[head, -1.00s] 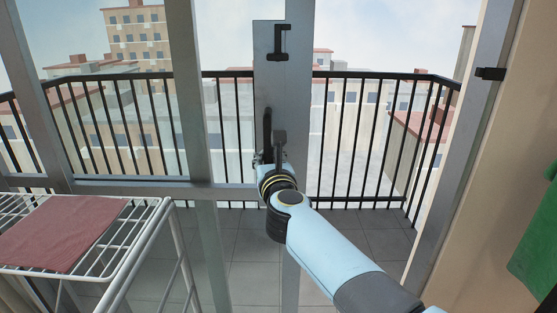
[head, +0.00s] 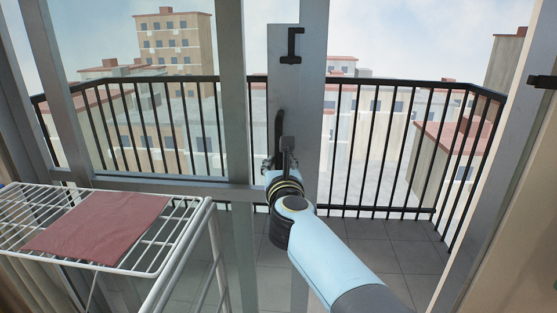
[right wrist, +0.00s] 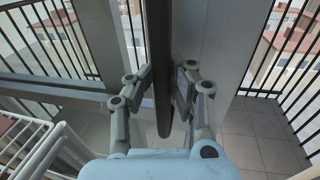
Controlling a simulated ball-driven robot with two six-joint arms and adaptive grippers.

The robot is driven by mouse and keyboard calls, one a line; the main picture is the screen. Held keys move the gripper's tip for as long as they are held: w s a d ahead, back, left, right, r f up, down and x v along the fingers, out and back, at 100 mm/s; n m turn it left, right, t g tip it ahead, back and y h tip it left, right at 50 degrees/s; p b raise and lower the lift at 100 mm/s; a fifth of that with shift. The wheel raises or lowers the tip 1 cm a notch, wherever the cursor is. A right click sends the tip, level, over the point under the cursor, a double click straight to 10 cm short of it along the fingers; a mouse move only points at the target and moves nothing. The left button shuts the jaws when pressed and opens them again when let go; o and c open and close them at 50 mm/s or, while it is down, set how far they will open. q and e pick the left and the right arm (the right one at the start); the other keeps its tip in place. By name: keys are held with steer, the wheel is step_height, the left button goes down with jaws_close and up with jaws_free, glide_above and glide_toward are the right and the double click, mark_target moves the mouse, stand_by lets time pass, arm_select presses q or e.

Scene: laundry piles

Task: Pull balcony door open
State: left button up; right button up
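The balcony door's grey metal stile (head: 313,95) stands upright in the middle of the head view, with a wide opening to its right. Its dark vertical handle (head: 279,128) is below a black latch piece (head: 291,46). My right gripper (head: 281,158) is at the handle's lower part. In the right wrist view the handle (right wrist: 162,60) runs between the two fingers of the gripper (right wrist: 163,82), which are closed in on either side of it. The fingertips are partly hidden in the head view. My left gripper is in neither view.
A white drying rack (head: 185,215) with a red cloth (head: 100,228) stands at the lower left, close to the door. A black railing (head: 400,150) encloses the balcony. The tiled balcony floor (head: 385,245) is clear. The door frame's jamb (head: 500,160) stands at the right.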

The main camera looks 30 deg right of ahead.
mark_target(278, 117)
steer(key=o, duration=0.4)
steer(key=shift+s+r, duration=0.1)
steer(key=shift+r, duration=0.15)
steer(key=shift+d, duration=0.1)
steer(key=shift+r, duration=0.25)
step_height(278, 117, up, 10)
steer(key=shift+f, duration=0.25)
